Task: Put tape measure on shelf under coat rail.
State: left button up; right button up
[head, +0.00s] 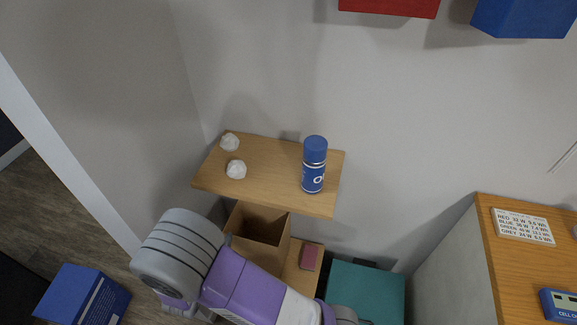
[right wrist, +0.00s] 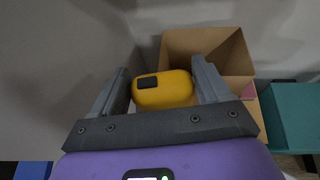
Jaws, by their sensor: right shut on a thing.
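A yellow tape measure (right wrist: 165,94) with a dark patch sits between the fingers of my right gripper (right wrist: 162,84) in the right wrist view. The gripper is shut on it and holds it near an open cardboard box. In the head view my arm's grey and purple links hide the right gripper and the tape measure. A wooden shelf (head: 270,163) is fixed to the wall above the arm in the head view. No coat rail can be made out. My left gripper is not in view.
The shelf holds a blue can (head: 314,168) and two white crumpled lumps (head: 236,169). Its middle is clear. Below are a cardboard box (head: 257,232), a small dark-red item (head: 311,258) and a teal box (head: 365,290). A wooden-topped cabinet (head: 510,270) stands right.

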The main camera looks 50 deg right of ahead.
aim_at(272, 182)
jog(key=z, duration=1.05)
jog(key=k, duration=0.65)
jog(key=u, duration=0.15)
jog(key=i, duration=0.5)
